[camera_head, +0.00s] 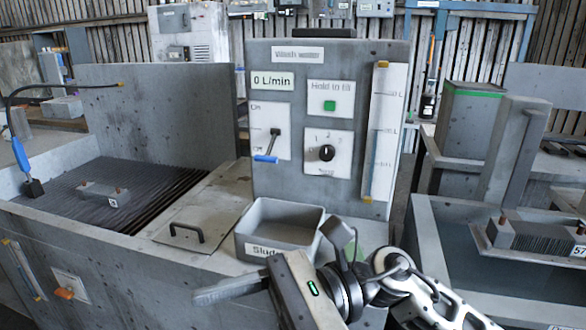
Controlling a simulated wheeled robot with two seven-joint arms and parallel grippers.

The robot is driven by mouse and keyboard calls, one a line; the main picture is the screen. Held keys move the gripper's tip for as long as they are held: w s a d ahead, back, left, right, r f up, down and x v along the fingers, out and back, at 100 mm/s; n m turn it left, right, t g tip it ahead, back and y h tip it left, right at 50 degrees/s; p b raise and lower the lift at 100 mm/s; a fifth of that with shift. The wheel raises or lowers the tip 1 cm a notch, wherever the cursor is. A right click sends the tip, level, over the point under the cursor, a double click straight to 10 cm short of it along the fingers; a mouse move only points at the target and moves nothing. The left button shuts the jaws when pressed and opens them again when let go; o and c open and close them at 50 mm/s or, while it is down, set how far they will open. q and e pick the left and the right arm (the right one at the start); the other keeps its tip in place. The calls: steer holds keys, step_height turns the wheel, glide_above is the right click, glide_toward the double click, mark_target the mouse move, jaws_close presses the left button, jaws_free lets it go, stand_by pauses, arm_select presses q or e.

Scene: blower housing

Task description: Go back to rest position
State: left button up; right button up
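My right gripper (268,257) is in front of the grey bin labelled "Sludge" (282,212) in the head view. Its two fingers are spread wide apart, with nothing seen between them. One finger points left and the other points up, overlapping the bin's front right corner in the picture; I cannot tell whether they touch it. My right arm comes in from the lower right. My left gripper is not in view.
The "Wash water" panel (265,195) stands behind the bin, reading 0 L/min, with a blue-handled lever (267,158). A tank at right holds another finned block (530,236) on a tray.

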steer(key=w+d+f+m+t+y, duration=0.1)
steer(key=w+d+m+t+y, duration=0.2)
steer(key=m+t, duration=0.9)
steer(key=w+d+f+m+t+y, duration=0.15)
steer(key=w+m+t, duration=0.45)
steer(key=m, duration=0.9)
steer(key=w+d+f+m+t+h, duration=0.2)
steer(key=d+f+m+t+h, duration=0.65)
steer(key=m, duration=0.75)
steer(key=s+d+f+m+g+h, duration=0.2)
steer(key=s+f+m+g+h, duration=0.1)
steer(key=f, duration=0.4)
steer(key=s+d+f+m+g+h, duration=0.3)
steer(key=s+f+m, duration=0.2)
steer(key=f+m, duration=0.2)
steer(key=s+d+f+m+g+h, duration=0.3)
steer(key=s+f+m+h, duration=0.1)
steer(key=f, duration=0.3)
steer(key=shift+s+f+m, duration=0.15)
steer(key=shift+f+m, duration=0.25)
steer(key=shift+o, duration=0.4)
steer(key=shift+a, duration=0.1)
